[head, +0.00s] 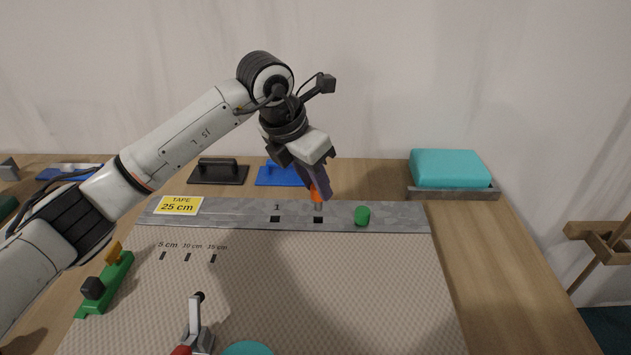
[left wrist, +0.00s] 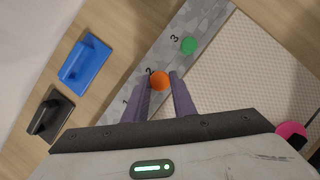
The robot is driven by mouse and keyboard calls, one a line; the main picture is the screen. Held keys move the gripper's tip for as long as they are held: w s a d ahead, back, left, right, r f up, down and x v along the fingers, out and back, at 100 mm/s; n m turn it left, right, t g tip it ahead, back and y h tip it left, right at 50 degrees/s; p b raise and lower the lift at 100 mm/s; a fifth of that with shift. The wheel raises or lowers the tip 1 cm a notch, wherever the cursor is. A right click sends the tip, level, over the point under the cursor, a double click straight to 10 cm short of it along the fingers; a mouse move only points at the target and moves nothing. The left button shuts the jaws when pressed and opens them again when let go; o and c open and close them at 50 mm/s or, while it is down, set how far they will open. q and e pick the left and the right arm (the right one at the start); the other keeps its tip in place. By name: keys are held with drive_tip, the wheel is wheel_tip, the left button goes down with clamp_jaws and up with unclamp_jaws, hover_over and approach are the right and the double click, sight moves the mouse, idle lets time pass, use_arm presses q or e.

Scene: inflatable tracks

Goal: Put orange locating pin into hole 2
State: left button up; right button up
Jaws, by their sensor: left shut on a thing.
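My left gripper (head: 318,194) is shut on the orange locating pin (head: 316,192), which points down above the grey strip (head: 390,215). In the left wrist view the orange pin (left wrist: 160,80) sits between the purple fingers, close to the printed number 2. In the head view its lower end is just above the dark square hole (head: 318,219) to the right of hole 1 (head: 275,219). I cannot tell whether the tip touches the strip. A green pin (head: 362,215) stands on the strip further right, beside the number 3 in the left wrist view (left wrist: 188,45). My right gripper is not in view.
A yellow tape label (head: 178,205) lies on the strip's left. Black (head: 218,171) and blue (head: 280,174) handled blocks stand behind it. A teal block (head: 448,168) sits back right. A green tool (head: 106,283) and a grey clamp (head: 197,328) are nearer. The mat's right half is clear.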

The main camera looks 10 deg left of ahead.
sight(312, 196)
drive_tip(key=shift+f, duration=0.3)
use_arm(q)
drive_tip(key=shift+f+b, duration=1.4)
drive_tip(key=shift+f, duration=0.3)
drive_tip(key=shift+f+b, duration=0.45)
drive_tip(key=shift+f, duration=0.2)
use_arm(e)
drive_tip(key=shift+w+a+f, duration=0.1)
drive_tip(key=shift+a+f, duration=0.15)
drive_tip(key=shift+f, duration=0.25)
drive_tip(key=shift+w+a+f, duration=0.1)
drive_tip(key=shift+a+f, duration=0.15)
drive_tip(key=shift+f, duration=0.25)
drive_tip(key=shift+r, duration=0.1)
use_arm(q)
drive_tip(key=o, duration=1.2)
drive_tip(key=shift+c, duration=0.2)
